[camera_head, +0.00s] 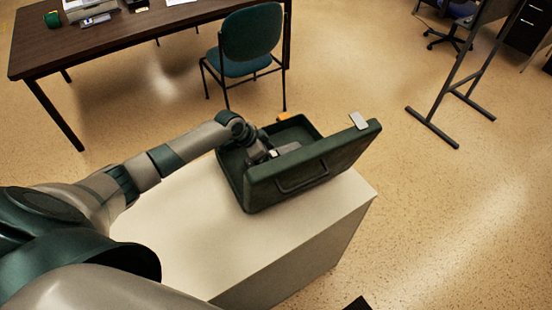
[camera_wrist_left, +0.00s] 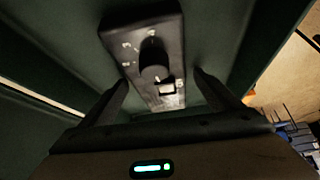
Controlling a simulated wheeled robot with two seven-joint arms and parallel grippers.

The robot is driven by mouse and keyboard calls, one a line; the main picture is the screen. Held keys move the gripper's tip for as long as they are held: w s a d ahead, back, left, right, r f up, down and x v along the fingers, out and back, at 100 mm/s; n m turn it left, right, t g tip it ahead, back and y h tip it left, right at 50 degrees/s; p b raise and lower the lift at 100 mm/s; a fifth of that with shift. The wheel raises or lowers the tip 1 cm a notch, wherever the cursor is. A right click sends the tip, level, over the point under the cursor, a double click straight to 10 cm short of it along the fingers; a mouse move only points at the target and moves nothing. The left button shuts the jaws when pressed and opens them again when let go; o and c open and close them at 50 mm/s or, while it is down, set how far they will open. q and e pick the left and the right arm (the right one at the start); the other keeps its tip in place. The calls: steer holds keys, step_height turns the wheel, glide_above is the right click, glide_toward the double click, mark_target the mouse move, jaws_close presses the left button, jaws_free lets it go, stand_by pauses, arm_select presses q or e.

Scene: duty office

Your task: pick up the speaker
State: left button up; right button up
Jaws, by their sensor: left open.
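A dark box with a round knob, which I take for the speaker (camera_wrist_left: 140,30), lies inside an open dark green case (camera_head: 233,172). It shows in the left wrist view, with pale marks on its face and a whitish part at its near end. My left gripper (camera_head: 268,154) reaches down into the case. In the left wrist view its two fingers (camera_wrist_left: 160,79) are apart, on either side of the near part of the box; I cannot tell whether they touch it. In the head view the arm and lid mostly hide the box. My right gripper is not in view.
The case stands on a white cabinet (camera_head: 180,225), whose top is clear at left. The raised case lid (camera_head: 335,160) is a wall at the right, with a whitish item (camera_head: 358,121) at its top edge. A chair (camera_head: 250,45) and dark desk (camera_head: 130,35) stand behind.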

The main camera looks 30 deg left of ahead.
mark_target(274, 156)
arm_select(q)
steer(key=c, duration=1.7)
steer(key=shift+o, duration=0.2)
steer(key=shift+r, duration=0.1)
steer(key=shift+w, duration=0.1)
steer(key=shift+r, duration=0.6)
step_height(274, 156, up, 9)
steer(key=shift+f+b, duration=0.1)
steer(key=shift+b, duration=1.15)
